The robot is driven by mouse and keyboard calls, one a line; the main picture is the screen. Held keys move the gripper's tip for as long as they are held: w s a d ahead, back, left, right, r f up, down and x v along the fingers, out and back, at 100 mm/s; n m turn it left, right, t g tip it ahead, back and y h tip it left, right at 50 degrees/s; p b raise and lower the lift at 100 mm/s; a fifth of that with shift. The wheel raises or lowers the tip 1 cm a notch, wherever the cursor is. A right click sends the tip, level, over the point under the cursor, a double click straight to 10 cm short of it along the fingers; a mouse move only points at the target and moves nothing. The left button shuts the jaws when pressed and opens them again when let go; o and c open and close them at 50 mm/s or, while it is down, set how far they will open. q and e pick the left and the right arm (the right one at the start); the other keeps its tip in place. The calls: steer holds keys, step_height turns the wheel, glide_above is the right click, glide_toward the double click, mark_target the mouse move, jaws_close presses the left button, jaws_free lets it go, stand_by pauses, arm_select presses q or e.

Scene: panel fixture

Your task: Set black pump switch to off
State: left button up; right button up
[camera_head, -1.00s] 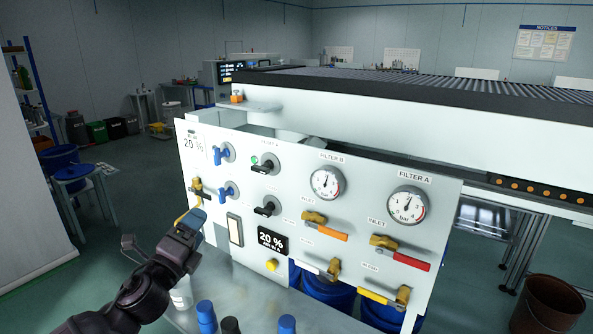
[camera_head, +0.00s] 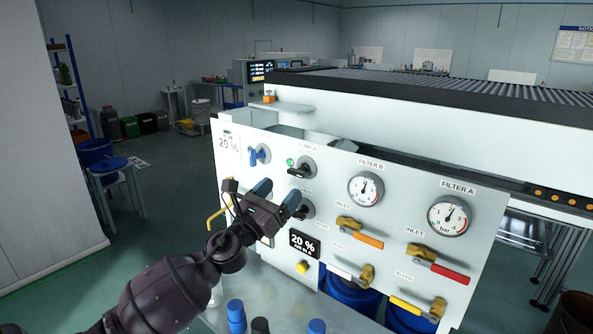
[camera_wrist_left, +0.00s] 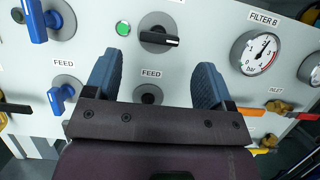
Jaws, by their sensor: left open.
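The black pump switch (camera_head: 301,170) is on the white panel beside a green light, under a label that looks like PUMP A. Its black handle also shows in the left wrist view (camera_wrist_left: 159,39), lying nearly level and pointing right. My left gripper (camera_head: 277,194) is open and empty, below and left of that switch in the head view. In the left wrist view the blue fingertips (camera_wrist_left: 163,65) stand apart, with the switch just beyond and between them. A second black knob (camera_wrist_left: 148,94), labelled FEED, is partly hidden by my gripper. My right gripper is not in view.
Blue valve handles (camera_wrist_left: 61,98) are left of the fingers. Gauges (camera_head: 366,189) and brass valves with orange, red and yellow levers (camera_head: 438,264) are to the right.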

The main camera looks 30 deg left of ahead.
mark_target(294, 175)
arm_select(q)
steer(key=x, duration=0.5)
steer(key=shift+w+p, duration=0.1)
steer(key=shift+p, duration=0.3)
steer(key=shift+w+r, duration=0.25)
steer(key=shift+w, duration=0.45)
steer(key=c, duration=0.9)
steer(key=shift+c, duration=0.2)
